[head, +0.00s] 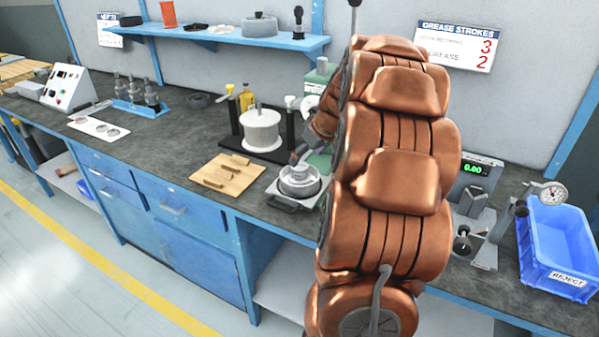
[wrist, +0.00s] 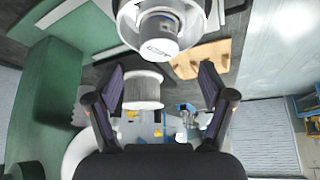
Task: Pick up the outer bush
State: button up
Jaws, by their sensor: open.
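A silver ring-shaped metal part (head: 300,180), which I take to be the outer bush, sits on a small square plate at the bench's front edge. In the wrist view a bright metal cylinder inside a wider ring (wrist: 160,38) shows at the top, seemingly this same part. I cannot tell outer and inner pieces apart for sure. My gripper (wrist: 162,92) is open, its two dark fingers spread with nothing held between them. In the head view my gripper is just above and behind the part, partly hidden by my arm.
A wooden board (head: 228,177) with several brown pieces lies left of the part. A white cylinder (head: 261,131) on a black stand is behind it. A green machine (wrist: 50,100) stands close by. A blue reject bin (head: 560,250) is at the right.

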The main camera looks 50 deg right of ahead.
aim_at(300, 166)
jog(key=shift+p+x, duration=0.75)
jog(key=shift+x, duration=2.55)
grip_shut()
